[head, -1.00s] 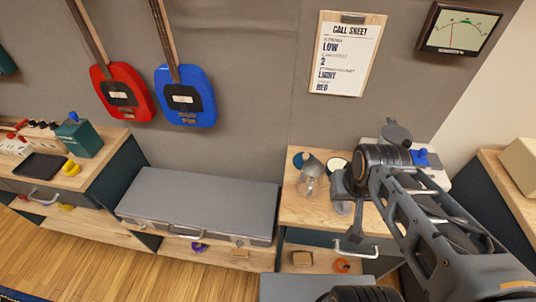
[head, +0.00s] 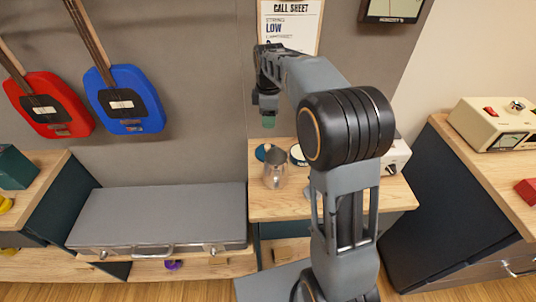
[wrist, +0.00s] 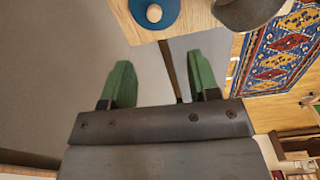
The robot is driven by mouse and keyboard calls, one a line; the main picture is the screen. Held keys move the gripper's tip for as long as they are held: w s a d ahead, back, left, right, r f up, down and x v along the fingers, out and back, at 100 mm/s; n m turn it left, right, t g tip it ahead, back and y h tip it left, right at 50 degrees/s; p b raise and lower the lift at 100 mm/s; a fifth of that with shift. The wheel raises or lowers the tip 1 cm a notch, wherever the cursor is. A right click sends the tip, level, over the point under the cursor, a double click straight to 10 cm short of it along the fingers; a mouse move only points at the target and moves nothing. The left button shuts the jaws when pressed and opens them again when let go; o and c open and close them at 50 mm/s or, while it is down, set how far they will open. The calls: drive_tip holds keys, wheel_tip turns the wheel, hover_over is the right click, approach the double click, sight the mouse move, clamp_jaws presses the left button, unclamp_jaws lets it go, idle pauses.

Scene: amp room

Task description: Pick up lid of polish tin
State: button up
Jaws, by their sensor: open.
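The lid of the polish tin looks like a teal disc (head: 262,152) at the back left of the small wooden bench. In the wrist view the teal lid (wrist: 153,14) shows at the top edge, partly cut off, with a pale round knob on it. An open round tin (head: 297,154) with a pale inside sits to its right, partly behind my arm. My gripper (head: 267,112) is above and behind the lid, apart from it. In the wrist view my gripper (wrist: 160,82) has its two green fingers spread with nothing between them.
A metal jug (head: 275,170) stands in front of the lid and tin. A grey case (head: 160,212) lies to the left. A cream device (head: 495,122) sits on the right bench. Red and blue guitars (head: 124,100) hang on the wall.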

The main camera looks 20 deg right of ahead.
drive_tip(key=n, duration=0.1)
hover_over(268, 145)
wheel_tip(268, 145, down, 8)
drive_tip(key=shift+f+b, duration=0.25)
drive_tip(key=shift+b, duration=0.1)
drive_tip(key=shift+a+f, duration=0.1)
drive_tip(key=shift+f, duration=3)
drive_tip(key=shift+c, duration=0.5)
drive_tip(key=c, duration=0.9)
